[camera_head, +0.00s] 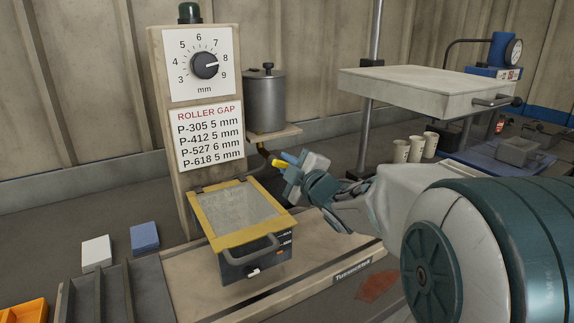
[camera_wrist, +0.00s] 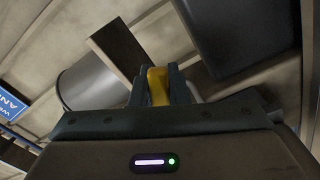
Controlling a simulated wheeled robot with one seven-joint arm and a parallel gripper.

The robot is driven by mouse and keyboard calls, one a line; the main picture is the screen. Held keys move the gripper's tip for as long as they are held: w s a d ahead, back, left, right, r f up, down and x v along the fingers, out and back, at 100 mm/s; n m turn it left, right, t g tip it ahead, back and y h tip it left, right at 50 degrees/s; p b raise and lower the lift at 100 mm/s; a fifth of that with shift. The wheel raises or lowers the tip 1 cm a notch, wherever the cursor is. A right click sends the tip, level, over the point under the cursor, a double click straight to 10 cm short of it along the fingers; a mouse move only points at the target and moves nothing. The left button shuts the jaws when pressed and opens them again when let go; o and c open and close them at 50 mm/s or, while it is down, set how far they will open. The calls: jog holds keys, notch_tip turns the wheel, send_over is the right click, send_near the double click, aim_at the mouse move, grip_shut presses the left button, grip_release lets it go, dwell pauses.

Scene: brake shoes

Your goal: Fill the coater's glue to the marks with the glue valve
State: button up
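The coater (camera_head: 252,262) is a dark box under a yellow-framed cover (camera_head: 197,222) with a grey, see-through-looking panel. A curved handle is at its front. I cannot make out the glue or its level marks through the panel. A grey glue pot (camera_head: 264,100) stands on a shelf behind, with a pipe below it. The yellow glue valve handle (camera_head: 279,163) is just above the coater's back right corner. My gripper (camera_head: 287,168) reaches it from the right. In the wrist view, the yellow handle (camera_wrist: 157,84) sits between my fingers (camera_wrist: 160,92), which appear closed on it.
A post holds a roller gap dial (camera_head: 205,65) pointing near 8 and a gap list (camera_head: 210,136). A press with a pale plate (camera_head: 430,88) stands at right, above several cups (camera_head: 415,149). White (camera_head: 96,252) and blue (camera_head: 144,237) blocks lie at left.

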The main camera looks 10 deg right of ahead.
jog(key=o, duration=0.4)
jog(key=shift+s, duration=0.1)
jog(key=v, duration=1.3)
jog(key=shift+s+d, duration=0.1)
jog(key=shift+s, duration=0.2)
